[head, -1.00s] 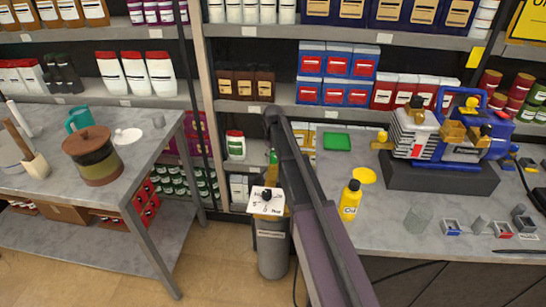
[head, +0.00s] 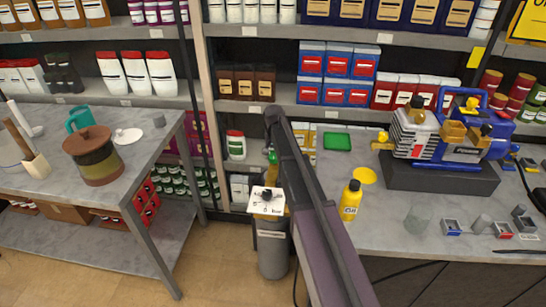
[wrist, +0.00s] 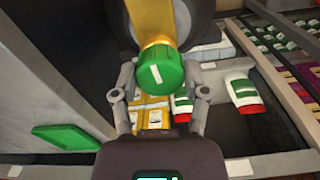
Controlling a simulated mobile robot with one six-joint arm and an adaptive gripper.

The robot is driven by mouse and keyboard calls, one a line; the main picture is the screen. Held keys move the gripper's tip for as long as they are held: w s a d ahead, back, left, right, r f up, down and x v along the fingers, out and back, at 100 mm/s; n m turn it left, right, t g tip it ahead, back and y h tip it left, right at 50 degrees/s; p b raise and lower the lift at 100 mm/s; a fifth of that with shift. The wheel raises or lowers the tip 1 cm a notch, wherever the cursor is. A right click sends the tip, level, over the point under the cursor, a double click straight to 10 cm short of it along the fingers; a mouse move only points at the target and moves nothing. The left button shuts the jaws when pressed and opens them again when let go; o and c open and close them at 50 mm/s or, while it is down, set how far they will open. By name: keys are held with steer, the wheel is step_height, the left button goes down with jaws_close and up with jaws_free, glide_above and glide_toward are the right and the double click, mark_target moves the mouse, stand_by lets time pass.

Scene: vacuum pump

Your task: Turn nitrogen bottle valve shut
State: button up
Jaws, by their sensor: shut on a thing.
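The green valve knob (wrist: 161,76) has a white mark on its face and sits on a brass-coloured valve body (wrist: 158,24) in the wrist view. Dark grey rounded surface, likely the bottle, shows behind it. My gripper (wrist: 160,84) has one finger on each side of the knob and is shut on it. In the head view a small part of green (head: 272,157) shows beside my arm, which hides most of the valve and the gripper. A grey cylinder (head: 272,255) stands on the floor below, with a white panel (head: 266,203) bearing a black knob on top.
A workbench on the right holds a yellow bottle (head: 350,201), a green tray (head: 337,142) and a blue and white pump (head: 450,135). A table (head: 115,185) with a brown-lidded pot (head: 92,155) stands left. Stocked shelves line the back. Floor is clear between table and cylinder.

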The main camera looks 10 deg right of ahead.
steer(key=shift+m, duration=0.5)
steer(key=o, duration=1.1)
steer(key=shift+o, duration=0.2)
steer(key=shift+r, duration=0.1)
